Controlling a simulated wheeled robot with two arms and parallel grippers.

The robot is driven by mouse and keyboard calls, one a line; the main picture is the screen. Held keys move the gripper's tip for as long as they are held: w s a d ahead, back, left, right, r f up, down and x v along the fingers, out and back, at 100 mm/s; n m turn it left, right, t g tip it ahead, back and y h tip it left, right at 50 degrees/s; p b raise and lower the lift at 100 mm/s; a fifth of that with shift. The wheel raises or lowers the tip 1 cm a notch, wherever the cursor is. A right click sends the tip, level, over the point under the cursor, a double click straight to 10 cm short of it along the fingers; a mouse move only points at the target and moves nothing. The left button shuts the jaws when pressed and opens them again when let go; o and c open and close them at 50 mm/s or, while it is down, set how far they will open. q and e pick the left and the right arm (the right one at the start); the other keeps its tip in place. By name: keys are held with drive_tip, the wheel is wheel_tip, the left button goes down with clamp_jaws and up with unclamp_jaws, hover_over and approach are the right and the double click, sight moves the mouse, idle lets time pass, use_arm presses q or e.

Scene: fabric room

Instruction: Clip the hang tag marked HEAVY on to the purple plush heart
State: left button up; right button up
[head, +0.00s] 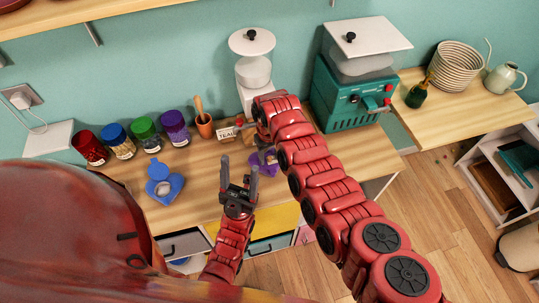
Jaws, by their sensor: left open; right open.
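A purple plush heart (268,158) lies on the wooden counter, partly hidden by my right arm and gripper. A small white tag (227,134) with dark lettering stands beside the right gripper; its word looks like TEAL but is too small to read surely. I cannot make out a tag marked HEAVY.
A blue plush heart (168,188) lies left of my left gripper. Several jars with coloured lids (143,128) and a terracotta pot (205,127) line the back. A white appliance (254,80) and a teal machine (350,100) stand behind and right. The counter between blue heart and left gripper is clear.

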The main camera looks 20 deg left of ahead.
drive_tip(key=shift+r, duration=0.15)
wheel_tip(320, 180, up, 8)
drive_tip(key=b, duration=0.3)
drive_tip(key=shift+a+f, duration=0.1)
drive_tip(key=shift+f, duration=0.1)
wheel_tip(320, 180, up, 8)
hover_over(269, 158)
drive_tip(key=shift+s+r, duration=0.1)
drive_tip(key=shift+r, duration=0.65)
wheel_tip(269, 158, up, 9)
drive_tip(key=p, duration=0.6)
idle(0.4)
